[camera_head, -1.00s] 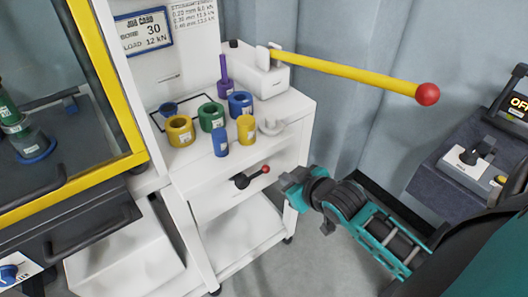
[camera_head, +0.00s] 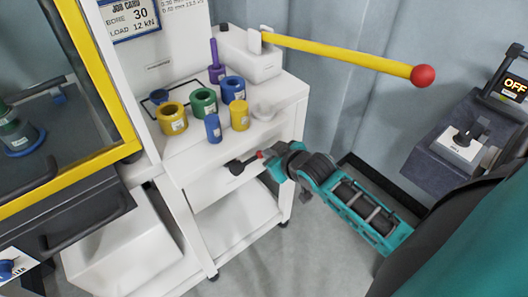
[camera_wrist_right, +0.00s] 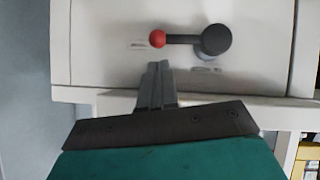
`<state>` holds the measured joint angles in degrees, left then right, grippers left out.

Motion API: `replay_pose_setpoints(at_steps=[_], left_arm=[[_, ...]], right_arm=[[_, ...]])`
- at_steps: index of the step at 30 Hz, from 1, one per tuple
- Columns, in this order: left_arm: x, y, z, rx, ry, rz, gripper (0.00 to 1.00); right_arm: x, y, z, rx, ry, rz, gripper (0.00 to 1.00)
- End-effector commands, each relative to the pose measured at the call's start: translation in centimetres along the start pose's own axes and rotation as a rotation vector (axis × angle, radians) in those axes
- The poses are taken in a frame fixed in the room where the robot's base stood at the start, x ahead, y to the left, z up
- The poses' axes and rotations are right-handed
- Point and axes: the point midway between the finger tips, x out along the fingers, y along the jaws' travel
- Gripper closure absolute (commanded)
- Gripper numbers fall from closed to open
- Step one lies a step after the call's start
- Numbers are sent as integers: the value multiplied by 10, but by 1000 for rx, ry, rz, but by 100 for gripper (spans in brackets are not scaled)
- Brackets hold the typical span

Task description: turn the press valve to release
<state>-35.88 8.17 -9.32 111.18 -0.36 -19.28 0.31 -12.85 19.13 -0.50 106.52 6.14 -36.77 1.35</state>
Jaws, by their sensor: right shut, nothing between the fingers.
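The press valve (camera_head: 237,168) is a dark round hub with a short lever on the white front panel of the cart. Its lever ends in a red ball (camera_head: 260,155) pointing up and right in the head view. In the right wrist view the hub (camera_wrist_right: 216,40) is right of the red ball (camera_wrist_right: 157,38), with the lever level between them. My right gripper (camera_head: 268,160) is at the ball end of the lever. In the right wrist view its closed, empty fingertips (camera_wrist_right: 158,66) appear just below the ball; contact cannot be told. My left gripper is out of view.
The white cart (camera_head: 285,98) carries several coloured rings and cylinders. A long yellow lever (camera_head: 350,54) with a red ball (camera_head: 423,76) reaches out above my right arm. A yellow-framed cabinet (camera_head: 95,75) stands left. A dark console (camera_head: 455,160) reading OFF stands right.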

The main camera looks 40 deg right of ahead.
Motion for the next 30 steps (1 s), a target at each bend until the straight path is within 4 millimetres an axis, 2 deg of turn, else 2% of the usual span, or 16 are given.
replay_pose_setpoints(at_steps=[3, 9, 26, 30], left_arm=[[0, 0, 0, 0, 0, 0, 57], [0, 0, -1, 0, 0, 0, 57], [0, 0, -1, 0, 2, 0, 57], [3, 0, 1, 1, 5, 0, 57]], right_arm=[[18, 0, -1, 1, 0, -1, 100], [35, 0, 0, 1, 0, 0, 100], [41, 0, 0, 4, 0, -3, 100], [48, 1, -1, 23, 0, -16, 100]])
